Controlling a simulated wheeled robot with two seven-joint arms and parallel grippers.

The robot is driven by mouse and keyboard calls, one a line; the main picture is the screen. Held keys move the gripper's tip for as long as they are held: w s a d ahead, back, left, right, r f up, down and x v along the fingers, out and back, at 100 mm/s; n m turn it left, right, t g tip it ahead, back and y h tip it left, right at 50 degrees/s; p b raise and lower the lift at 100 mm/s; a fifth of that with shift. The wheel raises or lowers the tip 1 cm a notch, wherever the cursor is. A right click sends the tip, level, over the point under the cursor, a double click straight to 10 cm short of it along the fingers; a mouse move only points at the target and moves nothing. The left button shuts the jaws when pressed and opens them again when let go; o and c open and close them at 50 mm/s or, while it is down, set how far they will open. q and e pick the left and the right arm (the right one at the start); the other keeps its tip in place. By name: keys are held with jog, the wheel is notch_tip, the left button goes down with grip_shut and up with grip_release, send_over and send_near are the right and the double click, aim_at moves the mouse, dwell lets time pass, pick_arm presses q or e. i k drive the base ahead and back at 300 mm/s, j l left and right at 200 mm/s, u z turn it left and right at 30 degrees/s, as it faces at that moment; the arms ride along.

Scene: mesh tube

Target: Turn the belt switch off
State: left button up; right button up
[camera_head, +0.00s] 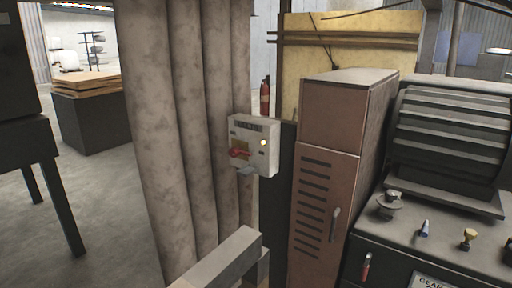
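The belt switch is a light grey control box (253,146) near the middle of the picture, beside tall mottled pipes. It has a red lever (239,153) on the left of its front, a lit yellow lamp (263,142) on the right, and a dark label strip along the top. The lever lies roughly sideways. The lettering on the box is too small to read, so I cannot tell which position the lever marks. A small grey piece (247,171) shows just under the box. I cannot make out either gripper in this view.
Tall mottled pipes (185,110) stand left of the box. A beige-grey bar (222,258) juts in at the bottom middle. Open floor (105,205) shows at left.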

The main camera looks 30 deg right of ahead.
aim_at(235, 152)
jog(key=i+z, duration=0.55)
jog(key=z, duration=0.15)
jog(key=i+j+z, duration=0.3)
jog(key=l, duration=0.1)
